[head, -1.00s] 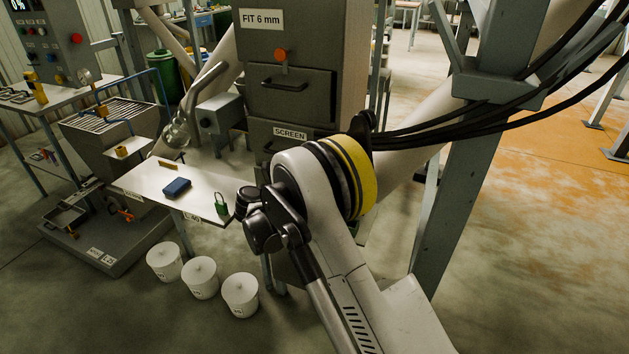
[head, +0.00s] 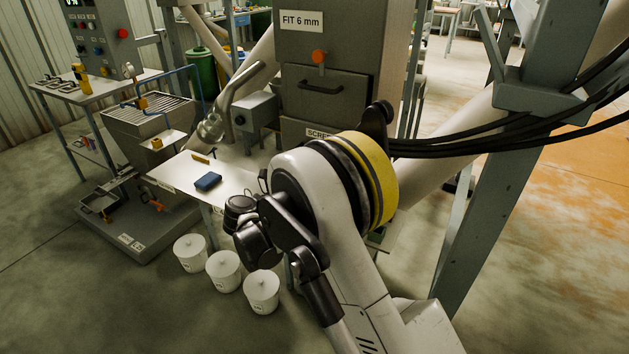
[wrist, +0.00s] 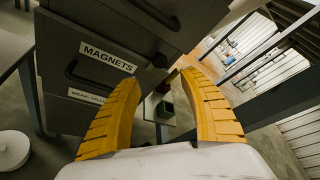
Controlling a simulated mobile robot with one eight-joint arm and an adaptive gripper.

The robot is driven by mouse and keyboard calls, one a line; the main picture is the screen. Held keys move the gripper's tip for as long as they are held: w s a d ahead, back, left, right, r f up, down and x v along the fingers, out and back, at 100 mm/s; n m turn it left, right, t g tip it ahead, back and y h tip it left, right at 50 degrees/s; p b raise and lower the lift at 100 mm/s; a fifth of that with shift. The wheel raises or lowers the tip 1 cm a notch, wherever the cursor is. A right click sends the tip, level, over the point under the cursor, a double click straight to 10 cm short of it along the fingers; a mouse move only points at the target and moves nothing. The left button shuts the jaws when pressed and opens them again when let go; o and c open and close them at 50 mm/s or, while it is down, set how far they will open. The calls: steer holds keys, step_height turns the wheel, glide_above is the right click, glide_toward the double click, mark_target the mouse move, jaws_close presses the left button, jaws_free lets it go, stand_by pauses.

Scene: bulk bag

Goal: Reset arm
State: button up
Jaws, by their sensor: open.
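My gripper shows in the wrist view as two yellow ribbed fingers (wrist: 158,95), spread apart with nothing between them. Beyond them is a dark cabinet with a MAGNETS label (wrist: 107,56) and a second label partly hidden by the left finger. In the head view my arm, with its yellow band, is folded in front of the grey cabinet marked FIT 6 mm (head: 302,21). The gripper's fingers cannot be made out in the head view.
A white table (head: 170,178) holds a blue object (head: 208,181). Several white lidded buckets (head: 224,270) stand on the floor below it. A grey hopper (head: 150,135) stands left. A steel post (head: 500,170) and black cables (head: 480,148) are close at right. Floor at lower left is clear.

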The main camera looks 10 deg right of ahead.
steer(key=w+d+r+n+t+y, duration=0.15)
steer(key=r+n+t, duration=0.3)
steer(key=r, duration=0.75)
steer(key=w+r+n+t+y, duration=0.15)
steer(key=r+n+t, duration=0.3)
steer(key=r, duration=0.65)
steer(key=s+a+r+n+t+y, duration=0.25)
steer(key=s+r+n+y, duration=0.25)
steer(key=r+n+y, duration=0.6)
steer(key=s+d+f+n+g, duration=0.3)
steer(key=s+f, duration=0.5)
steer(key=s, duration=0.3)
steer(key=s+d+f+n+g+h, duration=0.1)
steer(key=s+d+f+n+g, duration=0.2)
steer(key=s+f+n+g, duration=0.3)
steer(key=s+d+f+n+g+h, duration=0.1)
steer(key=s+d+f+n+g, duration=0.3)
steer(key=s+f+n, duration=0.4)
steer(key=s+f, duration=0.3)
steer(key=s, duration=0.4)
steer(key=shift+s, duration=0.35)
steer(key=shift+d+g, duration=0.1)
steer(key=shift+g, duration=0.15)
